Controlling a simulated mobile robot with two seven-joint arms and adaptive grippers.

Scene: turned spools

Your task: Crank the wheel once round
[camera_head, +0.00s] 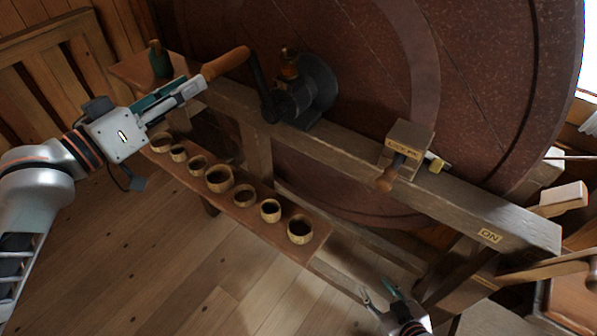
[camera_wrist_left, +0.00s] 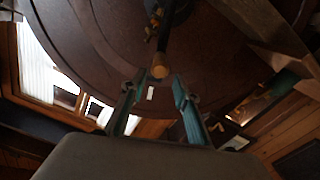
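The large dark red-brown wheel (camera_head: 470,70) fills the back of the head view and also shows in the left wrist view (camera_wrist_left: 100,50). Its crank has a dark arm (camera_head: 259,88) and an orange-brown wooden handle (camera_head: 226,63) pointing left. My left gripper (camera_head: 203,84) is open at the handle's free end. In the left wrist view the handle's round end (camera_wrist_left: 160,71) shows between and just beyond the open fingertips (camera_wrist_left: 155,88); I see no grip on it. My right gripper (camera_head: 381,291) is open and empty, low in front of the frame.
A wooden block (camera_head: 408,138) with a label and a peg (camera_head: 386,180) sits on the frame beam (camera_head: 340,150). Several wooden cups (camera_head: 219,179) stand on a narrow shelf (camera_head: 318,247). A green bottle (camera_head: 159,60) stands behind my left gripper. An "ON" label (camera_head: 490,236) marks the beam.

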